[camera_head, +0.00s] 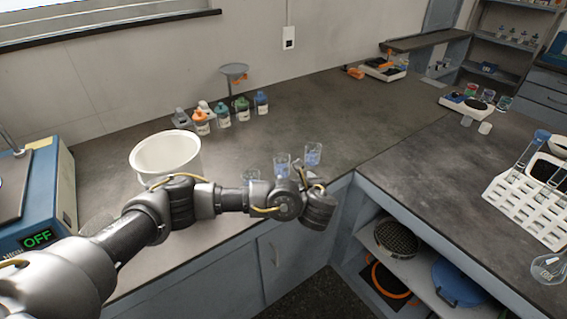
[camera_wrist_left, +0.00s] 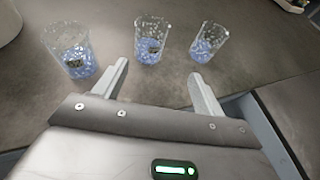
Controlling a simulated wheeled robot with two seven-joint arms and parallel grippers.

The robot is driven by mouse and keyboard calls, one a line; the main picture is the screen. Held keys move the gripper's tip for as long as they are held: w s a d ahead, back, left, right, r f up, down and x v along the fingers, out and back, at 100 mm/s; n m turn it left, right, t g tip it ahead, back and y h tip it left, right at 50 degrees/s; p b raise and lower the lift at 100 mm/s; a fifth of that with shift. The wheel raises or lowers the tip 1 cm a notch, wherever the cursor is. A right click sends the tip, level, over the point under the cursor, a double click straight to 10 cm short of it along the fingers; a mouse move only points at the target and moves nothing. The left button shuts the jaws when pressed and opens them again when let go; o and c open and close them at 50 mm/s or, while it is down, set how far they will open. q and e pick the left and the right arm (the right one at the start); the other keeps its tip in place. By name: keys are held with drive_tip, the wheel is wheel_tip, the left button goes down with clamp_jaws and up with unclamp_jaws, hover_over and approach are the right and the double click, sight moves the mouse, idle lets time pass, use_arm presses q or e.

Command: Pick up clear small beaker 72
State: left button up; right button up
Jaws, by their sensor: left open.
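Three small clear beakers with bluish marks stand in a row on the dark counter. In the wrist view they are the left beaker (camera_wrist_left: 72,50), the middle beaker (camera_wrist_left: 151,40) and the right beaker (camera_wrist_left: 209,42). In the head view the right beaker (camera_head: 313,154) and middle beaker (camera_head: 282,163) show beside my arm, and the left beaker (camera_head: 250,176) is partly hidden by it. I cannot read which one is 72. My left gripper (camera_wrist_left: 160,82) is open and empty, its fingers pointing toward the middle beaker, apart from it. My right gripper is not in view.
A white bucket (camera_head: 166,155) stands left of the beakers. Several capped bottles (camera_head: 222,114) line the wall. A device with an OFF display (camera_head: 38,239) sits at far left. A white tube rack (camera_head: 527,212) is on the right counter (camera_head: 440,160). The counter behind the beakers is clear.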

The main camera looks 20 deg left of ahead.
sight(283, 170)
use_arm(q)
drive_tip(key=shift+w+a+f, duration=0.15)
drive_tip(key=shift+w+a, duration=0.25)
drive_tip(key=shift+a, duration=0.15)
drive_tip(key=shift+w+a+f, duration=0.1)
drive_tip(key=shift+w+a, duration=0.25)
drive_tip(key=shift+a, duration=0.2)
drive_tip(key=x, duration=0.2)
drive_tip(key=shift+w+a+f, duration=0.15)
drive_tip(key=shift+f, duration=0.1)
drive_tip(key=shift+w, duration=0.25)
drive_tip(key=x, duration=0.4)
drive_tip(key=shift+a+f+p, duration=0.35)
drive_tip(key=shift+a+p, duration=0.05)
drive_tip(key=shift+a, duration=0.1)
drive_tip(key=shift+w+f, duration=0.1)
drive_tip(key=shift+w, duration=0.1)
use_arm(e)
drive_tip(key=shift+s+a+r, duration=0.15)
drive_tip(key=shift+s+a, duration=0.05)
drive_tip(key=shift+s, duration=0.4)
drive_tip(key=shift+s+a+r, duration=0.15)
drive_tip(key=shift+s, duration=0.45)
use_arm(q)
drive_tip(key=shift+c, duration=0.2)
drive_tip(key=shift+a, duration=0.1)
drive_tip(key=c, duration=1.1)
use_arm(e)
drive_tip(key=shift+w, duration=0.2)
